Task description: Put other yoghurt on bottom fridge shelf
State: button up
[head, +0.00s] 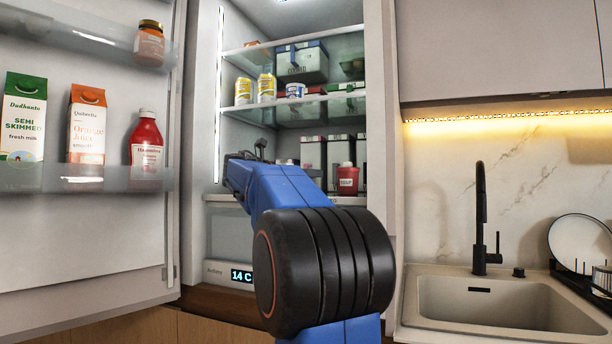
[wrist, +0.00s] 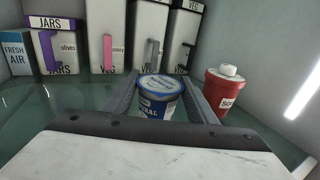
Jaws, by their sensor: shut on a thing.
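A small blue and white yoghurt pot (wrist: 158,104) with a blue and white lid is between the fingers of my gripper (wrist: 158,80), which is shut on it. The pot looks upright, over the greenish glass of the bottom fridge shelf (wrist: 50,112). I cannot tell whether its base touches the glass. In the head view my arm reaches into the fridge at the level of the bottom shelf (head: 350,201), and hides the held pot. Another small blue and white pot (head: 295,90) stands on the shelf above.
A red pot (wrist: 228,88) with a white cap stands right of my gripper. Several jars boxes and cartons (wrist: 110,38) line the back. The fridge wall (wrist: 285,85) is at the right. The open fridge door (head: 90,230) is at the left. Bare glass shows left of the pot.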

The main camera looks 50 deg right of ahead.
jog(key=shift+f, duration=0.15)
jog(key=o, duration=1.3)
jog(key=shift+c, duration=0.2)
jog(key=shift+a, duration=0.1)
jog(key=a, duration=0.4)
jog(key=w+a, duration=0.1)
jog(key=a, duration=0.6)
jog(key=shift+w+a, duration=0.15)
jog(key=shift+a, duration=0.2)
jog(key=shift+a, duration=0.15)
